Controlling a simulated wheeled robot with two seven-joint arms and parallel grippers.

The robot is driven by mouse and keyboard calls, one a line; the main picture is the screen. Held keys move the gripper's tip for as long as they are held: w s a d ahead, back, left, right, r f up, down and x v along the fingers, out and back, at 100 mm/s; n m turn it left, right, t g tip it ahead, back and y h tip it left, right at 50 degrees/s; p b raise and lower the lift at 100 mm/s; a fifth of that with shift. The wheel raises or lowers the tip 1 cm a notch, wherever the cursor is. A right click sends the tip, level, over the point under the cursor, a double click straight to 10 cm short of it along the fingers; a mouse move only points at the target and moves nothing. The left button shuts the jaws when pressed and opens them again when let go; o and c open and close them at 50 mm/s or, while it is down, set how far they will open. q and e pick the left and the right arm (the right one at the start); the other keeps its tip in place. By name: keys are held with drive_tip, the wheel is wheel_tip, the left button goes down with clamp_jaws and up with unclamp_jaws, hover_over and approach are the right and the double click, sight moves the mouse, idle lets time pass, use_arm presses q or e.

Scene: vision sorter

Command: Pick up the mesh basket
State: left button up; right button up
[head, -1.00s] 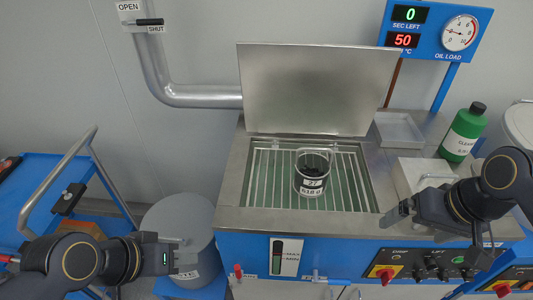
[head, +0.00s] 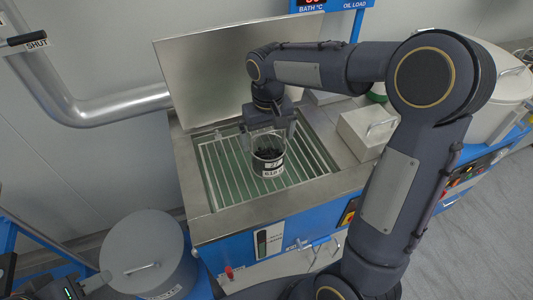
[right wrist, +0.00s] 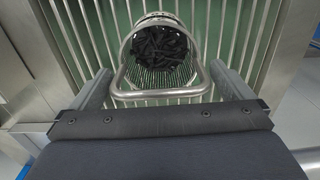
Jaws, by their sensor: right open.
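The mesh basket (head: 268,160) stands upright on the slatted rack in the open tank. It holds dark parts and carries a white label on its front. In the right wrist view the mesh basket (right wrist: 160,50) shows its round rim and wire bail handle (right wrist: 160,94). My right gripper (head: 268,130) is above the basket, pointing down and open. In the right wrist view the handle lies between the two spread fingers of the gripper (right wrist: 163,85), with gaps at both sides. My left gripper (head: 98,284) is at the lower left, away from the basket; its jaws are unclear.
The tank's steel rim (head: 240,213) surrounds the rack, and its raised lid (head: 205,80) stands behind. A white box (head: 366,130) is on the counter at right. A grey lidded drum (head: 142,245) stands at left, near my left gripper.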

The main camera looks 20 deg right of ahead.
drive_tip(key=shift+f, duration=0.75)
drive_tip(key=c, duration=1.6)
drive_tip(key=shift+r, duration=0.1)
drive_tip(key=shift+c, duration=0.5)
drive_tip(key=shift+r, duration=0.1)
